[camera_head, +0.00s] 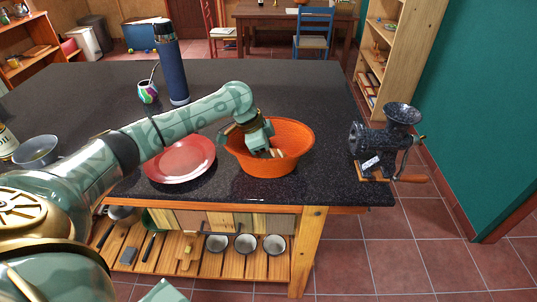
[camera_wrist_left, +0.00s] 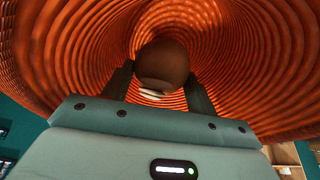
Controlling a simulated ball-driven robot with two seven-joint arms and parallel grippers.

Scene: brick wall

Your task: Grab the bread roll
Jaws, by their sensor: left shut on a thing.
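The bread roll (camera_wrist_left: 163,65) is a round brown thing between the two dark fingers of my left gripper (camera_wrist_left: 160,88) in the left wrist view. The gripper is shut on it. In the head view my left gripper (camera_head: 268,153) reaches down inside the orange basket (camera_head: 300,140), and the roll is mostly hidden there by the gripper and basket. The basket's ribbed orange wall (camera_wrist_left: 250,60) surrounds the roll and fingers in the wrist view. My right gripper does not show.
A red plate (camera_head: 180,160) lies left of the basket on the dark counter. A blue bottle (camera_head: 171,70) and a colourful mate cup (camera_head: 148,92) stand behind. A grinder (camera_head: 385,138) stands at the right edge. A metal bowl (camera_head: 37,151) sits at the left.

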